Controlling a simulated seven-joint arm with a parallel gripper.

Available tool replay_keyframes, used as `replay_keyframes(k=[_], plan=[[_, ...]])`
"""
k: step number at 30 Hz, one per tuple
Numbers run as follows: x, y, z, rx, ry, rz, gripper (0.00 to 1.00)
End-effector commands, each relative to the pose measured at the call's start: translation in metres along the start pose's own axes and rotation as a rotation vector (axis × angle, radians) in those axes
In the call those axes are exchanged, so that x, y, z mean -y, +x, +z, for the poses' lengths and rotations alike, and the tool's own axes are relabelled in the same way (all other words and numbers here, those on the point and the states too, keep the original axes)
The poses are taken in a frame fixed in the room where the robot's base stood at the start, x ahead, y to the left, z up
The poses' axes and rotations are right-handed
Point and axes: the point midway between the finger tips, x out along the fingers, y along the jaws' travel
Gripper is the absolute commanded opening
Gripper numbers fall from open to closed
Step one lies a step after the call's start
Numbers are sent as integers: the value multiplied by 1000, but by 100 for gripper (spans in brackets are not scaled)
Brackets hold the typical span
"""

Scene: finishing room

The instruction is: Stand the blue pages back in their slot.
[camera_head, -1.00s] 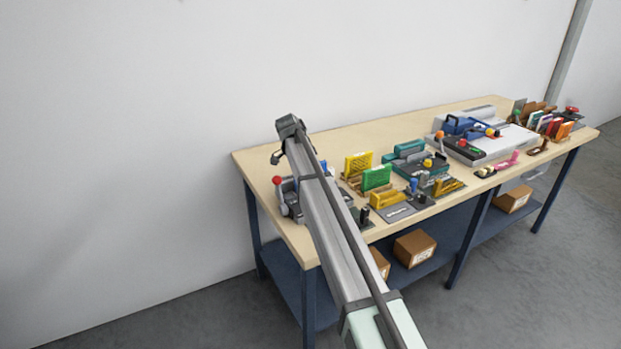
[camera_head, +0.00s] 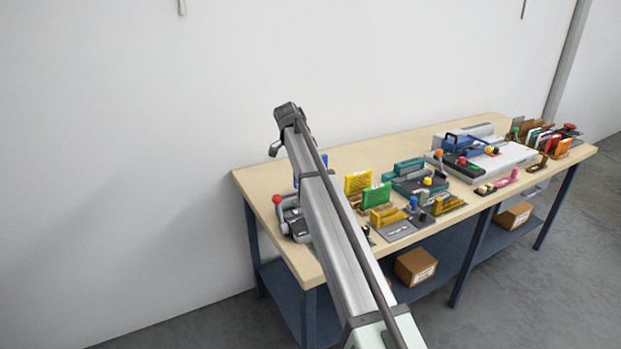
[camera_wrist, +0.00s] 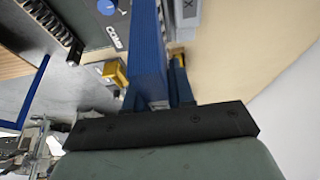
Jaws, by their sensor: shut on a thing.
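The blue pages (camera_wrist: 147,45) are a flat upright block in my gripper (camera_wrist: 155,100) in the wrist view. The fingers are closed on the block's near end, and its far end runs out of the top of the picture. In the head view, a bit of blue (camera_head: 325,160) shows beside my arm, which hides most of it and the gripper's fingers. Yellow pages (camera_head: 358,182) and green pages (camera_head: 377,195) stand upright on the bench to the right of my arm. I cannot make out which slot is empty.
The workbench (camera_head: 256,180) also carries a grey device with a red knob (camera_head: 277,200), teal machine (camera_head: 408,177), yellow holder (camera_head: 386,216), and a large grey-blue machine (camera_head: 480,155). Coloured items (camera_head: 545,140) stand at the far right. The bench's back left is clear.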

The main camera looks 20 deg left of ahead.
Motion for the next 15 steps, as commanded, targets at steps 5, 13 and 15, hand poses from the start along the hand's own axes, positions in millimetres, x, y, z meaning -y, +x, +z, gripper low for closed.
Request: replay_keyframes(k=[5, 13, 15], plan=[[-4, -5, -9, -1, -69, -30, 0], [-13, 10, -28, -1, -375, -157, 0], [-14, 13, -33, -1, -464, -194, 0]])
